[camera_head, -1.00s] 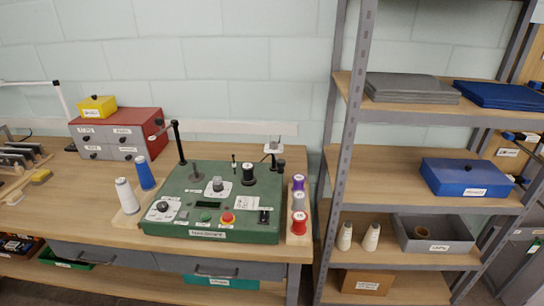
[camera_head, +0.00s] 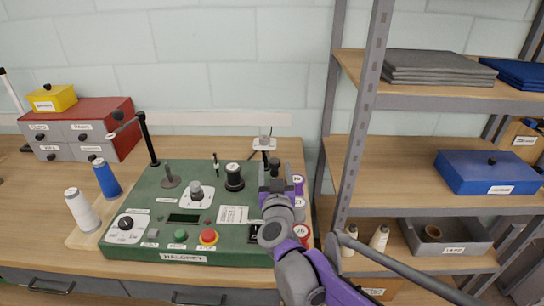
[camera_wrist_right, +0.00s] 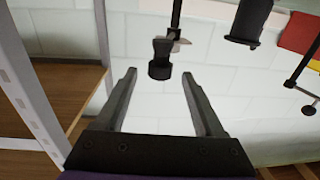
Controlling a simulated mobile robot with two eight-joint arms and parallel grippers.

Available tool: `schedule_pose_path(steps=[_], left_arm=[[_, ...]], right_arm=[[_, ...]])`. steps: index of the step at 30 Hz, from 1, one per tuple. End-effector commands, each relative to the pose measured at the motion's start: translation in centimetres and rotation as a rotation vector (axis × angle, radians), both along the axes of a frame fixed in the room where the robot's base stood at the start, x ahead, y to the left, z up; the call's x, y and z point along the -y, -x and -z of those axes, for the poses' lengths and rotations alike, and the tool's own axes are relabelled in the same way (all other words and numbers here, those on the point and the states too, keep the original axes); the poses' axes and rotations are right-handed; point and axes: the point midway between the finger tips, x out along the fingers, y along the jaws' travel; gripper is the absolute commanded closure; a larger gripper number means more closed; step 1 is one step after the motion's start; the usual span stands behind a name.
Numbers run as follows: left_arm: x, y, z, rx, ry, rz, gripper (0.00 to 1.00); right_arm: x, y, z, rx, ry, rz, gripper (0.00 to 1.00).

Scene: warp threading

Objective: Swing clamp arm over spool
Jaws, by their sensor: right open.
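The black spool-like cylinder (camera_head: 234,178) with a pale top stands upright at the back of the green machine (camera_head: 150,245). A dark cylinder also hangs into the top of the right wrist view (camera_wrist_right: 248,20), which looks upside down. My right gripper (camera_head: 275,172) is over the machine's back right corner, right of the spool, hiding what stands there. In the right wrist view its open fingers (camera_wrist_right: 160,77) point toward a black knob (camera_wrist_right: 160,62) beside a pale piece, possibly the clamp arm; the knob looks ungripped. My left gripper is out of view.
A tall black post with a side lever (camera_head: 148,137) rises at the machine's back left. White (camera_head: 82,212) and blue (camera_head: 106,178) cones stand left of it. Labelled spools (camera_head: 301,232) sit close right of my arm. A metal shelf (camera_head: 357,130) bounds the right side.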

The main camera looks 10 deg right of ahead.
Motion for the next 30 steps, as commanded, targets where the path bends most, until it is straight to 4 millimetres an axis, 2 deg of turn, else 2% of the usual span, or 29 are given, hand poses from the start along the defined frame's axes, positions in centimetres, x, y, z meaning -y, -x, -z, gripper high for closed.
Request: schedule_pose_path(steps=[3,9,14,22,30], left_arm=[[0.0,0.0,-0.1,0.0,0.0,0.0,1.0],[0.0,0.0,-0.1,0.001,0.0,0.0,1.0],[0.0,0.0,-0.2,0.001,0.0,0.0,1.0],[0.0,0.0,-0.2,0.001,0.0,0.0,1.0],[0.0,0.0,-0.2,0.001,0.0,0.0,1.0]], right_arm=[[0.6,-2.4,0.0,0.0,0.001,0.002,0.3],[1.2,-5.1,0.0,0.0,0.0,0.001,0.3],[1.3,-5.9,0.0,0.0,0.0,0.0,0.3],[1.3,-6.0,0.0,0.0,0.0,-0.001,0.3],[1.3,-6.0,0.0,0.0,0.0,-0.001,0.78]])
